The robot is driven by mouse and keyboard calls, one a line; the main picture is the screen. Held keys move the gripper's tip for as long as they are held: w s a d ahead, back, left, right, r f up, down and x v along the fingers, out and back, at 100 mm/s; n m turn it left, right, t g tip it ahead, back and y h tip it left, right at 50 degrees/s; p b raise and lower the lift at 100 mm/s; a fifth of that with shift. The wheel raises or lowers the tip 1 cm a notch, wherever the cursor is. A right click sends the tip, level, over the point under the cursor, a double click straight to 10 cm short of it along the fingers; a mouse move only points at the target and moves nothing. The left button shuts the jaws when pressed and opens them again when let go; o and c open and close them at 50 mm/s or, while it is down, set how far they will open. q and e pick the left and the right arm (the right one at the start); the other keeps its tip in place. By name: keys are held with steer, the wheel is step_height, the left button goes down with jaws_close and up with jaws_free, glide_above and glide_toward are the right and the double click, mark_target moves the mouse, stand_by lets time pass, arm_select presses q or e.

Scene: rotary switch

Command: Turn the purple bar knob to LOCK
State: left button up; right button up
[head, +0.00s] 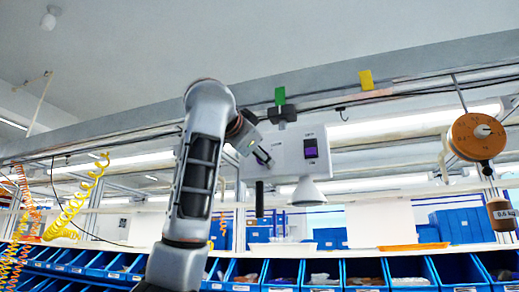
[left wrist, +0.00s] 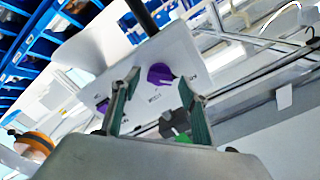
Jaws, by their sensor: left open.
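A white panel (head: 290,160) hangs below the rail. The purple bar knob (left wrist: 160,74) is on its face, with small lettering around it that is too small to read surely. In the head view the knob (head: 262,156) is partly hidden by my left gripper (head: 260,152). In the left wrist view my left gripper (left wrist: 159,78) is open, with one finger on either side of the knob and visible gaps between. I cannot tell how far the fingertips are from the panel. My right gripper is in neither view.
A white cone-shaped fixture (head: 307,192) and a dark rod hang below. An orange reel (head: 477,136) hangs at right. Blue bins (head: 290,272) line the bottom.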

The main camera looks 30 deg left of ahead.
arm_select(q)
steer(key=shift+w+a, duration=0.1)
steer(key=shift+w, duration=0.4)
steer(key=shift+c, duration=0.3)
steer(key=c, duration=1)
steer(key=shift+m, duration=9)
steer(key=shift+f, duration=0.1)
